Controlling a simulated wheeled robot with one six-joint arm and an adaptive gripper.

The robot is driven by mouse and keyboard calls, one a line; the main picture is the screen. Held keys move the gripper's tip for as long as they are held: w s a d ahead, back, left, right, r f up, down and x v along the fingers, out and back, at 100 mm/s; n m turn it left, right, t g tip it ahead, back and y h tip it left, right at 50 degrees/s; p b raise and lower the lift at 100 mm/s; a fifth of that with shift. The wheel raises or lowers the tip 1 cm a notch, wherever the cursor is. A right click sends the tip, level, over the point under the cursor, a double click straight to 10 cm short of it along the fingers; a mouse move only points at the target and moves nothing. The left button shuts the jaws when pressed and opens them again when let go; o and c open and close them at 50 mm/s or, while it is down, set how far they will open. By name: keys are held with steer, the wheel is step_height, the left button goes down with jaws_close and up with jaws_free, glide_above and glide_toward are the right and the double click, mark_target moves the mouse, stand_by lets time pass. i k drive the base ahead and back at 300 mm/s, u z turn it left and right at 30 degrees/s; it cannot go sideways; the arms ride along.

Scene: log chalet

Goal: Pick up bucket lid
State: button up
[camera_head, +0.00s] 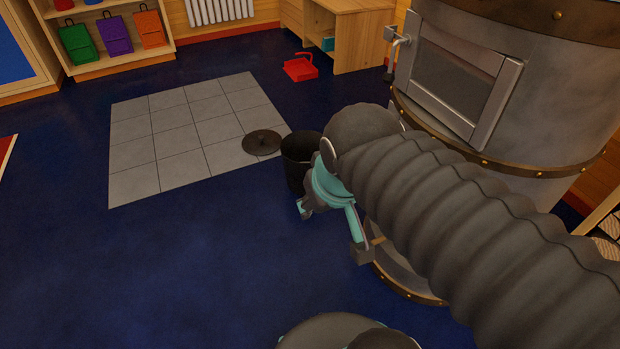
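The bucket lid (262,143) is a dark round disc with a small knob on top. It lies flat at the right edge of the grey tiled patch on the floor. A black bucket (296,163) stands just right of it, open at the top and partly hidden behind my gripper. My gripper (331,232) is teal and grey, in front of and to the right of the bucket, apart from the lid. Its two fingers are spread wide, with nothing seen between them.
A large metal stove (520,100) stands close on the right, beside my arm. A red dustpan (300,68) lies near a wooden desk (352,38) at the back. A shelf with coloured backpacks (118,35) is at the back left. The blue floor at left and front is clear.

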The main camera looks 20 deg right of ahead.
mark_target(261, 141)
steer(key=u, duration=0.15)
steer(key=k, duration=0.4)
steer(key=u, duration=1.05)
steer(key=i, duration=4.15)
steer(key=z, duration=0.75)
steer(key=i, duration=1.4)
steer(key=z, duration=2.1)
steer(key=i, duration=1)
steer(key=z, duration=0.75)
